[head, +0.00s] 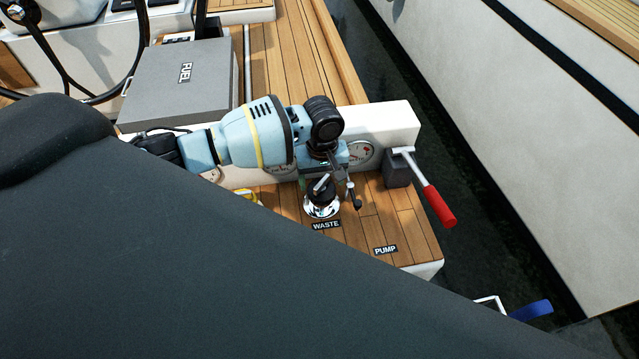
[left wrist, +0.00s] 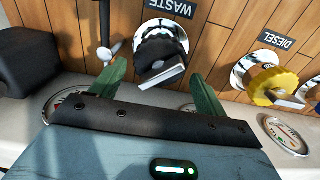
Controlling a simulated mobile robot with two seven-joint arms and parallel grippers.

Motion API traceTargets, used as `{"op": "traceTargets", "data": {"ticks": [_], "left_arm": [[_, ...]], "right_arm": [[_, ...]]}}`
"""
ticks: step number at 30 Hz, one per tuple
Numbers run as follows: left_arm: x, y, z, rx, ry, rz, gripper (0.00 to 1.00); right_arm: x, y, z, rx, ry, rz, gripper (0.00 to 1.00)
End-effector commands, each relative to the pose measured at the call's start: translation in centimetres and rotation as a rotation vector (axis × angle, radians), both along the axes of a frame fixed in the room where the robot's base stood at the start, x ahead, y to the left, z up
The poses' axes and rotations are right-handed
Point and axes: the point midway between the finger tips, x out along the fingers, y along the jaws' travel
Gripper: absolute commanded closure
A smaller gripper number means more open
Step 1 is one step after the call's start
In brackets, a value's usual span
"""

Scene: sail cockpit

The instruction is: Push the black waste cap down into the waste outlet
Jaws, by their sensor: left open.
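The black waste cap (head: 321,190) sits at the chrome waste outlet (head: 321,210) in the wooden deck, beside the WASTE label. In the left wrist view the cap (left wrist: 155,50) has a silver tab on its near side, and the outlet's chrome ring (left wrist: 178,30) shows around it. I cannot tell how deep the cap sits. My left gripper (head: 325,178) is just above the cap, pointing down. In the left wrist view its green fingers (left wrist: 158,85) are spread apart, with the cap between and beyond them. Nothing is held. My right gripper is not in view.
A yellow diesel cap (left wrist: 272,84) stands beside the outlet. A thin dark rod (left wrist: 104,22) stands close on the other side. A white coaming (head: 392,122) with gauges runs behind, with the red-handled pump lever (head: 438,205) at its end. A grey FUEL box (head: 185,82) is behind left.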

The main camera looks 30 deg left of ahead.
Motion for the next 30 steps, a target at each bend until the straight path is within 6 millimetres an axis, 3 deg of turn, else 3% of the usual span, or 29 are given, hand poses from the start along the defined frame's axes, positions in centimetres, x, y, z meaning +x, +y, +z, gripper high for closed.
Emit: {"op": "traceTargets", "data": {"ticks": [9,30], "left_arm": [[0.0,0.0,2.3,0.001,-0.001,0.000,0.25],[-0.1,0.0,6.8,0.000,0.001,0.000,0.25]], "right_arm": [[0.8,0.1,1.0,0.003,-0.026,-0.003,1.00],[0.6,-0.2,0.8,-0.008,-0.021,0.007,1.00]]}}
